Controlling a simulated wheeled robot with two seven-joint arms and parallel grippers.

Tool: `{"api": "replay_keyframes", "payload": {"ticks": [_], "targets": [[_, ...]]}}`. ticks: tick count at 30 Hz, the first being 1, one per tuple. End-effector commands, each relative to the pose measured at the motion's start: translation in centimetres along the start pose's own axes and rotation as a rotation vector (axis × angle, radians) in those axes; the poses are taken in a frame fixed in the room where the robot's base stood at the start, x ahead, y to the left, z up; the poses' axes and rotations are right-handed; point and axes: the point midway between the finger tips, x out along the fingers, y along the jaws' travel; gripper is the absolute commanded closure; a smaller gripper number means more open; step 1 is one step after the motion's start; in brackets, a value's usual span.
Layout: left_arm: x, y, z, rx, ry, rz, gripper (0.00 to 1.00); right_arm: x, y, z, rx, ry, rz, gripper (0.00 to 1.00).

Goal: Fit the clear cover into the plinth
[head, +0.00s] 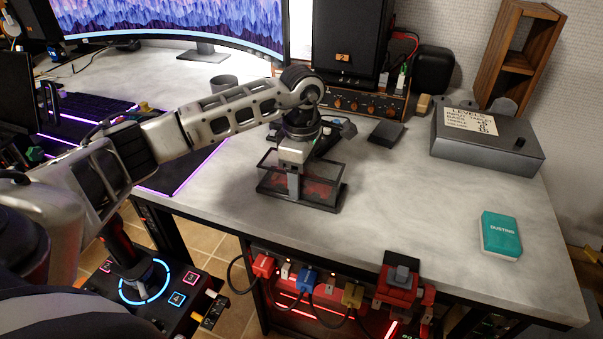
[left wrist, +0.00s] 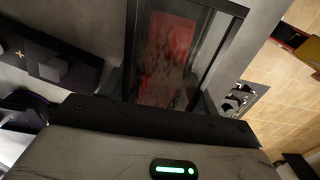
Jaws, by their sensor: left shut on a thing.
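The clear cover (head: 327,171), a see-through box with dark edges, is at the middle of the desk in the head view. It is over the dark plinth (head: 267,201), and a red thing shows through its walls. My left gripper (head: 294,183) points down and is shut on the cover. In the left wrist view the cover (left wrist: 212,50) lies just beyond the gripper body, with the red thing behind its panel. I cannot tell whether the cover's lower edge is inside the plinth or just above it. My right gripper is not in view.
A black pad (head: 387,134) and a grey box labelled LEVELS (head: 490,145) lie behind and right. A teal box (head: 501,235) lies near the right edge. A speaker (head: 348,45) and an amplifier (head: 365,104) stand at the back. Desk right of the plinth is clear.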

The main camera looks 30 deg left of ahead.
Motion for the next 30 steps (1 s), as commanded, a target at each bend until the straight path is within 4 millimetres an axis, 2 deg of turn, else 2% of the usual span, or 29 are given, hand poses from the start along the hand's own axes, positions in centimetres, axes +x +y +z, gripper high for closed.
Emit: {"api": "replay_keyframes", "payload": {"ticks": [1,2,3,4,11,16,30], "targets": [[0.3,0.0,0.0,-0.001,0.000,0.000,0.62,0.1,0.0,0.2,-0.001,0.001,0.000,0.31],[0.2,0.0,0.0,-0.001,0.000,0.000,0.30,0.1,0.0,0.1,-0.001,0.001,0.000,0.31],[0.2,0.0,0.0,-0.001,0.000,-0.001,0.19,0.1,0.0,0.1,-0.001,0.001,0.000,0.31],[0.2,0.0,0.0,-0.001,0.001,-0.001,0.17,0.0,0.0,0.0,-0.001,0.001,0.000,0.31],[0.1,0.0,0.0,-0.001,0.000,-0.001,0.17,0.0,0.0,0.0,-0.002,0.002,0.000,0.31],[-1.0,0.1,0.0,-0.001,-0.001,0.003,0.17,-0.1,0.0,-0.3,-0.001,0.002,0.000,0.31],[-10.3,0.1,0.0,-0.001,-0.001,0.002,0.17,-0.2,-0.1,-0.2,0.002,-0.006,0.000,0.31]]}}
